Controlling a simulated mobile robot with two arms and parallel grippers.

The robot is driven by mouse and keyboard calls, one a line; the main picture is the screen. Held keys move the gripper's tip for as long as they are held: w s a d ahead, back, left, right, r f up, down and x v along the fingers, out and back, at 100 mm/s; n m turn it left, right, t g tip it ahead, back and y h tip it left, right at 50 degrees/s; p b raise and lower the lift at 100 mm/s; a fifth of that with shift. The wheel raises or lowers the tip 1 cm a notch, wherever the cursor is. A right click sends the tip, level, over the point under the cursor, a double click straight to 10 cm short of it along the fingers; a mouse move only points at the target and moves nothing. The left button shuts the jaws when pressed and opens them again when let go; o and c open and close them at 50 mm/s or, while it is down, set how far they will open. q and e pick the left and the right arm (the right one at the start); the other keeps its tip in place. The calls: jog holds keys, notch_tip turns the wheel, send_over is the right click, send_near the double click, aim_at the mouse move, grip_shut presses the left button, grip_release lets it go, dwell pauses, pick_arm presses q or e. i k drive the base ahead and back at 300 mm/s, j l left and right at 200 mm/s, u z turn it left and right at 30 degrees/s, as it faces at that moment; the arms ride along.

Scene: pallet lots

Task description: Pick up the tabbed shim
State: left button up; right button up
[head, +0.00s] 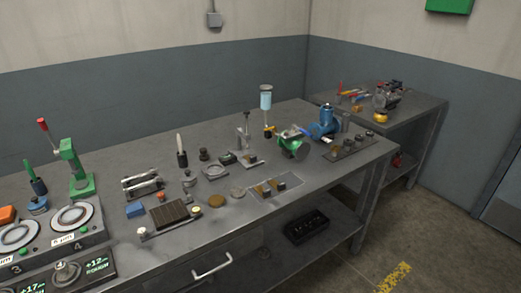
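I cannot tell for sure which piece is the tabbed shim; the parts on the bench are small in the head view. A thin grey tray (289,192) near the bench's front edge holds several small brown and grey pieces. A round brass-coloured disc (216,201) and a round grey disc (237,192) lie flat to its left. A grey ring (215,171) sits on a block behind them. Neither of my grippers is in view.
The long grey workbench (330,178) is crowded with a green lever press (76,170), a blue-and-green vise area (292,146) and dial stations (75,217). A second table (425,107) stands at the back right. The floor (430,235) at right is clear.

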aim_at(252, 160)
jog(key=i+l+u, duration=0.15)
jog(key=l, duration=0.2)
jog(key=i+l+u, duration=0.2)
jog(key=l, duration=0.2)
jog(key=i+l+u, duration=0.15)
jog(key=l, duration=0.25)
jog(key=l+u, duration=0.2)
jog(key=l, duration=0.2)
jog(key=i, duration=0.05)
